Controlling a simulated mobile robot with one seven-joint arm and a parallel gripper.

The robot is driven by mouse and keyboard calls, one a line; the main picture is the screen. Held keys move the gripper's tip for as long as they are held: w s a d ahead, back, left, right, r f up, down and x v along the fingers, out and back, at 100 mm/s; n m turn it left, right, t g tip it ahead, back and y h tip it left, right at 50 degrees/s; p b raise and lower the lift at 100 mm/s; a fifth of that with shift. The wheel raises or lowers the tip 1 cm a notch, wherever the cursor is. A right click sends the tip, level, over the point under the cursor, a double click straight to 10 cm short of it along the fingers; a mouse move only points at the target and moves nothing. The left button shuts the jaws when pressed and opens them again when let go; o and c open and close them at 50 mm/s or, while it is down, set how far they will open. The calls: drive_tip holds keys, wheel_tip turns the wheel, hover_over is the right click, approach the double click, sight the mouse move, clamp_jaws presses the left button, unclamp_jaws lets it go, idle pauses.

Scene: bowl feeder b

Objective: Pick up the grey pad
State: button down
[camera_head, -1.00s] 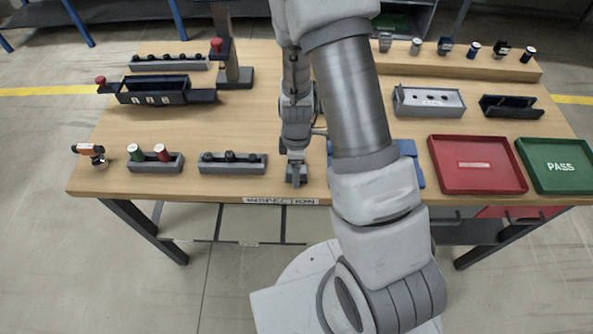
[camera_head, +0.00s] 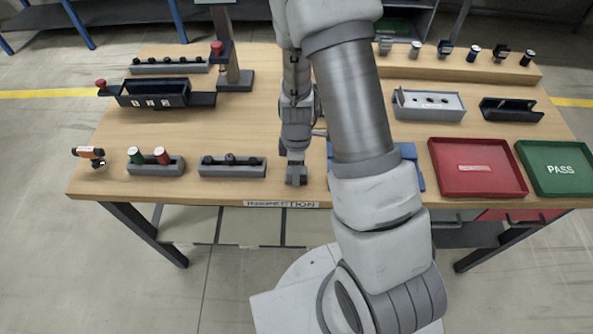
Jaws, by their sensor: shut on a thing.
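My gripper (camera_head: 296,180) is low over the front middle of the table (camera_head: 240,125), close to the front edge and pointing down. Its fingers are shut on a small grey thing, which I take to be the grey pad. The fingers hide most of it, so its outline is not clear. I cannot tell whether it touches the table top or is just above it. No other grey pad stands out in view.
A grey block with dark knobs (camera_head: 232,170) is close on the left. A blue mat (camera_head: 411,160) lies to the right, partly behind my arm. Red (camera_head: 480,183) and green (camera_head: 560,182) trays stand farther right. A post (camera_head: 229,60) rises at the back left.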

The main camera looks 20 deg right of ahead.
drive_tip(key=shift+r, duration=0.4)
wheel_tip(320, 180, up, 2)
drive_tip(key=shift+r, duration=0.2)
drive_tip(key=s+d+r+b, duration=0.1)
drive_tip(key=s+d+r, duration=0.6)
drive_tip(key=s, duration=0.2)
drive_tip(key=shift+d+r, duration=0.15)
drive_tip(key=shift+d, duration=0.2)
drive_tip(key=shift+w, duration=0.1)
drive_tip(key=w+a+f+m, duration=0.1)
drive_tip(key=w+a+m, duration=0.3)
drive_tip(key=w+m, duration=0.3)
drive_tip(key=w+a+f+m, duration=0.1)
drive_tip(key=w+a+m, duration=0.2)
drive_tip(key=w+m, duration=0.3)
drive_tip(key=shift+w+a+m, duration=0.35)
drive_tip(key=shift+w+m, duration=0.05)
drive_tip(key=shift+m, duration=0.3)
